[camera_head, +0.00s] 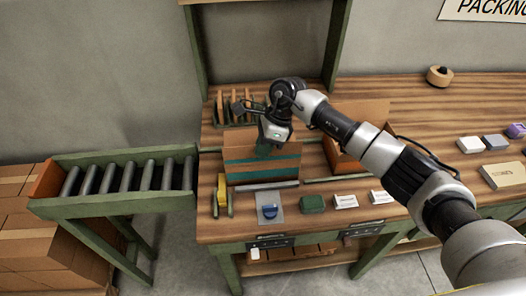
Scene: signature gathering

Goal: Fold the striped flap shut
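A cardboard box (236,143) stands on the wooden bench, left of centre. Its near side shows a panel with a teal band and a darker band, which looks like the striped flap (250,175). I cannot tell how far this flap is folded. My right arm reaches in from the right, and my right gripper (263,149) points down at the box's upper part, covering some of it. Its fingertips are small and partly hidden, so I cannot see whether they touch the box or are apart. My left gripper is not in view.
A second open box (352,158) stands to the right, partly behind my arm. A roller conveyor (125,176) adjoins the bench at left. A yellow item (222,190), a blue item (269,211) on a pad, a green item (313,203) and white cards (346,201) line the front edge.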

